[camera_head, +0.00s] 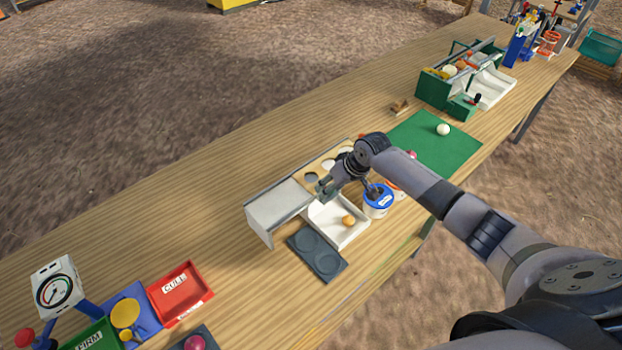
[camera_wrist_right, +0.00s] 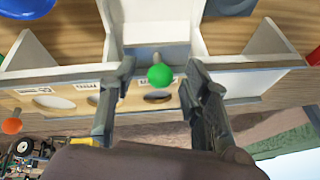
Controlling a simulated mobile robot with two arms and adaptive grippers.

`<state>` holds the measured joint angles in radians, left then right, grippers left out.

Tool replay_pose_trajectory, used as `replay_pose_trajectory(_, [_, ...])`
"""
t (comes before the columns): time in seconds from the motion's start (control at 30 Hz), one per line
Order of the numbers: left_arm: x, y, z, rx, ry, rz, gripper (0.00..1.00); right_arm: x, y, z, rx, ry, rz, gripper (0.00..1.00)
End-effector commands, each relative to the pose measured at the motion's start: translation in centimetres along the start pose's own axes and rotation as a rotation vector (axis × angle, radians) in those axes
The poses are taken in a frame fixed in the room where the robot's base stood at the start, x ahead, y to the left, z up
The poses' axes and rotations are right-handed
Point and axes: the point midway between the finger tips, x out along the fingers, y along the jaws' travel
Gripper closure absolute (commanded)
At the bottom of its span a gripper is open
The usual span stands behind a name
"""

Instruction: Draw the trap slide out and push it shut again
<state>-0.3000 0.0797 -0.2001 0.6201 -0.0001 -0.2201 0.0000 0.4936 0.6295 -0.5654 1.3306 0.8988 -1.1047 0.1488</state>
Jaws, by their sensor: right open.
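A green ball knob (camera_wrist_right: 160,75) on a short stem stands at a grey plate (camera_wrist_right: 152,57) in the right wrist view. I take this for the trap slide, but cannot tell how far out it sits. My right gripper (camera_wrist_right: 158,67) is open, one finger on each side of the knob, with gaps visible. In the head view my right gripper (camera_head: 324,190) is over the sorting board with round holes (camera_head: 312,178), by the white tray (camera_head: 347,238). The gripper and arm hide the knob there. My left gripper does not show.
An onion (camera_head: 348,220) lies in the white tray. A blue-rimmed tub (camera_head: 378,206) stands close right of my gripper. A grey hood (camera_head: 280,206) and a dark pad (camera_head: 328,268) are nearby. A red CULL tray (camera_head: 207,294) is front left. Bare table lies behind the board.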

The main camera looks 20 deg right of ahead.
Motion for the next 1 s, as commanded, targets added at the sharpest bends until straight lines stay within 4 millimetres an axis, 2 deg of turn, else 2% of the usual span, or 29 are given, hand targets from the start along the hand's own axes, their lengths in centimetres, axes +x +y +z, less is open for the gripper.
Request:
replay_pose_trajectory(0.6, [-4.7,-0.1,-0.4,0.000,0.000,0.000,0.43,-4.0,-0.8,-1.6,0.000,0.000,0.000,0.56])
replay_pose_trajectory(1.0, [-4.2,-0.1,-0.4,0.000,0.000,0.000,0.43,-5.5,-1.1,-2.3,0.001,0.001,0.000,0.56])
